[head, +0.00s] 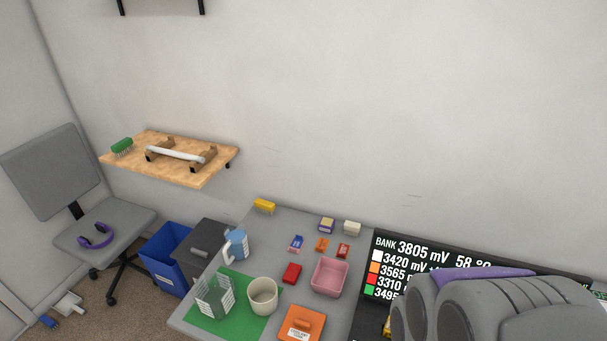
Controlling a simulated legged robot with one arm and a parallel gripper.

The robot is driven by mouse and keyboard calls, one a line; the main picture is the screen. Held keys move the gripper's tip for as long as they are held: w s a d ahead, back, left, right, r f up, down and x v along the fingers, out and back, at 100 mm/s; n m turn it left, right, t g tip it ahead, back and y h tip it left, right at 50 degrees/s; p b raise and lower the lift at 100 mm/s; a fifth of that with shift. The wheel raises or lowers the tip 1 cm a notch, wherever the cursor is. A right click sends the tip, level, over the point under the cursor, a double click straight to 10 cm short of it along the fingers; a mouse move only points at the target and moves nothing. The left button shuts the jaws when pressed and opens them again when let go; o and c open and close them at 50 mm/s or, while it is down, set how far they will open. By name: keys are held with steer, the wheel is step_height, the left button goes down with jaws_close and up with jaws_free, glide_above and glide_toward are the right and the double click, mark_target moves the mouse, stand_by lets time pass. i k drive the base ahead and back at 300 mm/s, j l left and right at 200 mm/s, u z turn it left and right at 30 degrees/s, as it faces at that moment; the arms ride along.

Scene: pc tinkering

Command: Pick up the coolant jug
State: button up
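A small light-blue jug with a white handle (236,243) stands upright on the grey worktop, at its left edge behind the green mat. It appears to be the coolant jug; I cannot read any marking on it. A clear container with white markings (213,298) stands on the mat, in front of the blue jug. A cream cup (263,296) stands to the right of that container. My grey arm fills the lower right corner, far from the blue jug. My gripper's fingertips are not visible.
The grey worktop (282,223) also holds a pink tray (330,278), an orange labelled object (302,324) and several small coloured boxes. A black display panel (385,255) lies to the right. Blue (168,256) and dark grey (196,251) bins stand left of the worktop, near a chair.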

mark_target(235, 236)
steer(key=u, duration=1.25)
